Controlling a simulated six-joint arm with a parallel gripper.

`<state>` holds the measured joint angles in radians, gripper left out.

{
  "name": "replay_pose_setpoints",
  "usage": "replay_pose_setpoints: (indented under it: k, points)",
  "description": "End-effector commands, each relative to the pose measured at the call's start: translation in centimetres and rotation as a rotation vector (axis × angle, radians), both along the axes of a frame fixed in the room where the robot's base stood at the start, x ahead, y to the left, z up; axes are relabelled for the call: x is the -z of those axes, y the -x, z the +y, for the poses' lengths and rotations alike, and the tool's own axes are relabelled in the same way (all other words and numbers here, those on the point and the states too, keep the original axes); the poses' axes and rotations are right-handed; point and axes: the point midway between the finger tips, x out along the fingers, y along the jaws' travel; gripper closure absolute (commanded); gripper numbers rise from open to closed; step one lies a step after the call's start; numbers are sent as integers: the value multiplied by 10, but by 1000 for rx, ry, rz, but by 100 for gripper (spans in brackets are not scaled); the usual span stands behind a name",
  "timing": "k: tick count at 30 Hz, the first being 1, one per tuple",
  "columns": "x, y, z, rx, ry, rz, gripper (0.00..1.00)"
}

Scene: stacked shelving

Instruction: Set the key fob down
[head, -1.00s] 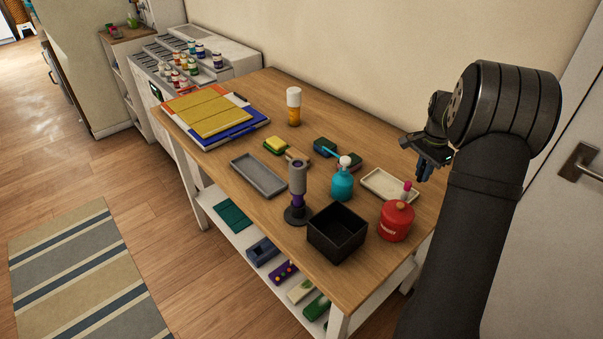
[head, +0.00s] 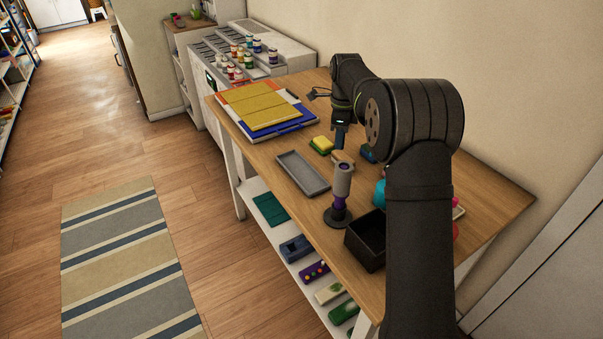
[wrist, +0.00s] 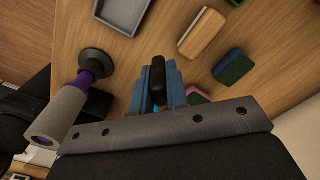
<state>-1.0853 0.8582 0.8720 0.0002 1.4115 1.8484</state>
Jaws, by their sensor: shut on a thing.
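My gripper (wrist: 158,92) is shut on the key fob (wrist: 158,72), a small black rounded piece held between the blue fingers in the wrist view. In the head view my gripper (head: 340,138) hangs over the back middle of the wooden table (head: 490,195), beyond the grey tray (head: 302,173). The fob cannot be made out there. In the wrist view the tray (wrist: 122,14) lies ahead and left of the fob, with bare wood between them.
A grey and purple cylinder on a black base (head: 340,190) stands beside the tray. A black box (head: 366,240) is nearer. A yellow-green sponge (head: 321,145), wooden-backed brush (wrist: 203,34) and green block (wrist: 234,68) lie close by. Notebooks (head: 262,110) fill the far left end.

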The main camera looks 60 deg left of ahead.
Motion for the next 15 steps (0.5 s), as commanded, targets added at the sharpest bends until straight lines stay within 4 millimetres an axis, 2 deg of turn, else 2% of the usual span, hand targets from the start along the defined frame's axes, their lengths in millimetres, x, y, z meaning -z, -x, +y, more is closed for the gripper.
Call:
replay_pose_setpoints:
  k: [5, 15]
  points:
    - [11, 18, 17, 20, 1, 1, 100]
    - [56, 64, 74, 20, 2, 1, 100]
